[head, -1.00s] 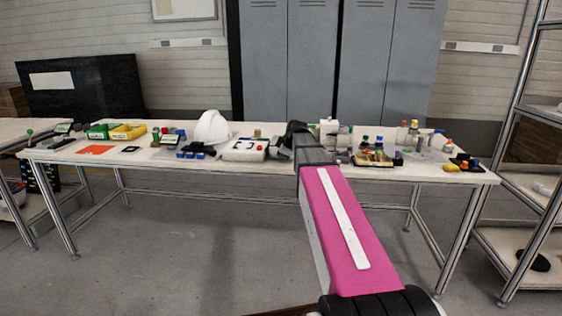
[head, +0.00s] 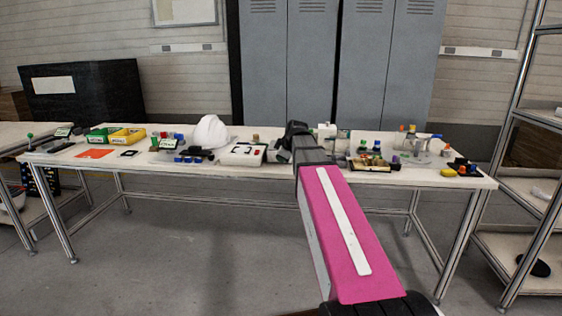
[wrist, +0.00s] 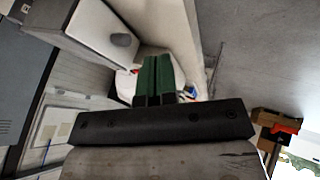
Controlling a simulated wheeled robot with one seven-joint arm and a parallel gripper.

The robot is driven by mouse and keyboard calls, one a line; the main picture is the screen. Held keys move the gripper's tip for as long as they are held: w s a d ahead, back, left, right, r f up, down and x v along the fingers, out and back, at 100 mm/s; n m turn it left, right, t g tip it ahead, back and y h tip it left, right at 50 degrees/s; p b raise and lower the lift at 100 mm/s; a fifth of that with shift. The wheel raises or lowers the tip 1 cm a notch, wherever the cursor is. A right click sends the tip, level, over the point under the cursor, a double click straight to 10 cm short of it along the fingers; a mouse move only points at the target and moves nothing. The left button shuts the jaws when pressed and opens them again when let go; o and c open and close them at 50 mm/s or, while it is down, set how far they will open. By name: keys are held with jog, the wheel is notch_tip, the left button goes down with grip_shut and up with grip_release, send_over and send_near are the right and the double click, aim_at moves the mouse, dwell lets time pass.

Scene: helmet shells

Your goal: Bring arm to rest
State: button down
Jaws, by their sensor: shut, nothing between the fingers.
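My pink arm reaches forward over the table in the head view, and its dark wrist end is near the middle of the table. My gripper (wrist: 158,72) shows in the wrist view, with its two green fingers shut together and nothing held between them. In the head view its fingers cannot be made out. A white helmet shell (head: 210,132) rests on the table, left of my wrist end and apart from it.
The long white table (head: 240,187) carries a white box device (head: 243,154), green and yellow bins (head: 127,135), an orange sheet (head: 95,154) and several small coloured parts. Grey lockers (head: 290,70) stand behind. A metal shelf rack (head: 520,190) stands at right. The floor in front is open.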

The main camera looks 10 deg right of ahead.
jog(key=v, duration=0.6)
jog(key=s+a+f+m+g+h, duration=0.1)
jog(key=s+f+m+g, duration=0.1)
jog(key=s+f+m, duration=0.2)
jog(key=s+a+f+m+g, duration=0.1)
jog(key=s+f+m, duration=0.3)
jog(key=s+f, duration=0.6)
jog(key=s+a+f+m+g+h, duration=0.1)
jog(key=s+f+m+g, duration=0.3)
jog(key=f, duration=1.7)
jog(key=s+m, duration=0.1)
jog(key=s, duration=0.2)
jog(key=shift+f+h, duration=0.25)
jog(key=shift+h, duration=0.05)
jog(key=shift+s+a, duration=0.1)
jog(key=shift+s, duration=0.05)
